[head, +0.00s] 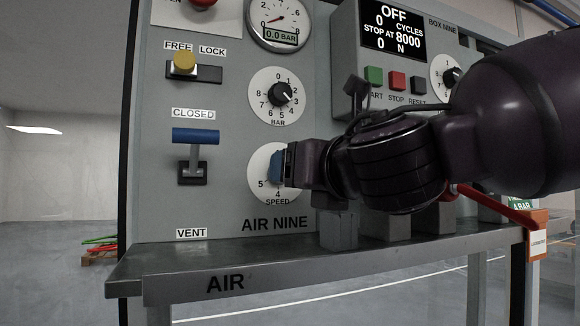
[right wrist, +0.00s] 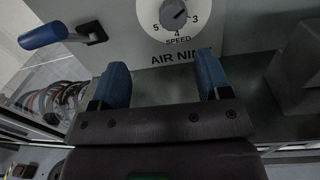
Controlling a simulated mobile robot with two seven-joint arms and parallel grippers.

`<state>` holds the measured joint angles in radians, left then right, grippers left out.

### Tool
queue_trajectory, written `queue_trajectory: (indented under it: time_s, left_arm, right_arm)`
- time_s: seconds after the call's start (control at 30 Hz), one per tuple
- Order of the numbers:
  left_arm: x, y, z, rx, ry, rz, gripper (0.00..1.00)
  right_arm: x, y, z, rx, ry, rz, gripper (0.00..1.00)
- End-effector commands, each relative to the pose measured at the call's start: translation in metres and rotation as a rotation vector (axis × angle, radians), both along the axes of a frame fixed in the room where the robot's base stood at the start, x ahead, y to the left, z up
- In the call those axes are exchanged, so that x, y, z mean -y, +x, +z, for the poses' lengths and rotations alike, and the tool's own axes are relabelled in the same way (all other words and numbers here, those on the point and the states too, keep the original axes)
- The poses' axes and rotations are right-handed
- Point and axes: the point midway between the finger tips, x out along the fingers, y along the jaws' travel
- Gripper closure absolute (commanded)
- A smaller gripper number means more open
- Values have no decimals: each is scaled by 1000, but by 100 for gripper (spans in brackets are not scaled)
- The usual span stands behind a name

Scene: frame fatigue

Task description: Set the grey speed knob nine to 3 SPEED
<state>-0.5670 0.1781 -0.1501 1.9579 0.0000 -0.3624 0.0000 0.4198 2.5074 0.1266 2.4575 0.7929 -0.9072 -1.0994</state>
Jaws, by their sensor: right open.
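The grey speed knob (right wrist: 174,14) sits at the centre of a white SPEED dial (right wrist: 152,25) on the AIR NINE panel. In the right wrist view, the dial's 3, 4 and 5 are readable. The pointer's exact setting is hard to read. In the head view the dial (head: 258,172) is partly covered by my right gripper (head: 283,167), which hides the knob. In the right wrist view my right gripper (right wrist: 162,82) is open, its two blue fingertips apart and empty. The knob lies beyond the fingertips, between their lines. My left gripper is not in view.
Above is the black BAR knob (head: 280,94). A blue lever (head: 196,137) marked CLOSED and a yellow knob (head: 184,62) stand to the left. A metal shelf (head: 180,262) with grey blocks (head: 338,228) juts out below. A display box (head: 345,50) overhangs at upper right.

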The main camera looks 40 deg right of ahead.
Motion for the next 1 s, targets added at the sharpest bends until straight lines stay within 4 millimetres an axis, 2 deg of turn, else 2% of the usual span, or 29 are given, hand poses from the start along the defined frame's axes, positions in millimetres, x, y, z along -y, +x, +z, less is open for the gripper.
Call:
queue_trajectory:
  time_s: [0.1,0.33,1.0]
  left_arm:
    - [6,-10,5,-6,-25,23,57]
    - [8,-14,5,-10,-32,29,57]
    - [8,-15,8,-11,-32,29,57]
  right_arm:
    - [6,-4,-3,-20,-56,-49,30]
    - [11,3,-6,-27,-73,-67,30]
    - [27,69,-5,-26,-70,-65,30]
